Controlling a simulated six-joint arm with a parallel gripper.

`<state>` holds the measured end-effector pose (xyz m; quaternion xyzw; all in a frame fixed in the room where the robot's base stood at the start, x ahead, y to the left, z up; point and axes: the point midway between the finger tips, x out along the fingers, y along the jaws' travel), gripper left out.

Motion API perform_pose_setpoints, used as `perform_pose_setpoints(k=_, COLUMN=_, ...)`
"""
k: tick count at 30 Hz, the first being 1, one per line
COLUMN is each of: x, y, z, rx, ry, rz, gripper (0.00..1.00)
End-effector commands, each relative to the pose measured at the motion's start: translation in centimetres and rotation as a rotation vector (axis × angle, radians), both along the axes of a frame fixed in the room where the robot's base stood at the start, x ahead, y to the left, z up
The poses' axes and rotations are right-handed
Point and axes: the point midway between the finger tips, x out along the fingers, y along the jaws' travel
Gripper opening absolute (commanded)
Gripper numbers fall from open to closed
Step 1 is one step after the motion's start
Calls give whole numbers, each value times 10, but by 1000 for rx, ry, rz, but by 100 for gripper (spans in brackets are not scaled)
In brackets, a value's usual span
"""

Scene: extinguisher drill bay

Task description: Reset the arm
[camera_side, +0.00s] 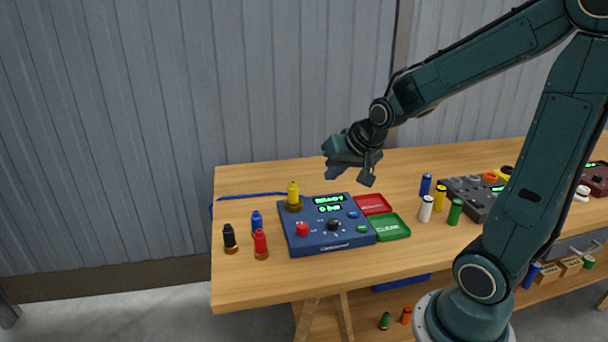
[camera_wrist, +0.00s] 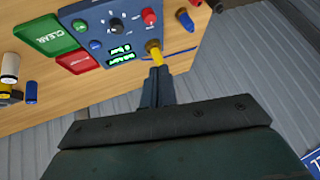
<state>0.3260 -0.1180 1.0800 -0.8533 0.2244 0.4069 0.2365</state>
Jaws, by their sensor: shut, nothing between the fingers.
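My gripper (camera_side: 350,176) is shut and empty, raised above the back part of the wooden table (camera_side: 260,282). In the wrist view its closed fingers (camera_wrist: 157,82) point toward the yellow extinguisher, overlapping it in the picture. In the side view the gripper is up and to the right of that extinguisher, apart from it. The yellow extinguisher (camera_side: 293,195) stands upright on a round brown base at the back left corner of the blue control panel (camera_side: 328,236). The panel's green display (camera_side: 328,199) is lit and reads "READY" above a second line.
Black (camera_side: 229,236), blue (camera_side: 256,222) and red (camera_side: 260,243) extinguishers stand left of the panel. A red tray (camera_side: 373,204) and a green "CLEAR" tray (camera_side: 389,227) lie right of it. Several small cylinders and a dark panel (camera_side: 470,194) stand farther right. A corrugated wall is behind.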

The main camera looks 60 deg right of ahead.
Motion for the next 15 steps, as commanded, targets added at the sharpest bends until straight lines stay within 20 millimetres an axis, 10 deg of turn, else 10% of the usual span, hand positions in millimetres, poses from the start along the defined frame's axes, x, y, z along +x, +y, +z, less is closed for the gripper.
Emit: perform_pose_setpoints(k=15, x=-86, y=90, z=53, rx=-118, ry=119, rz=420, gripper=0)
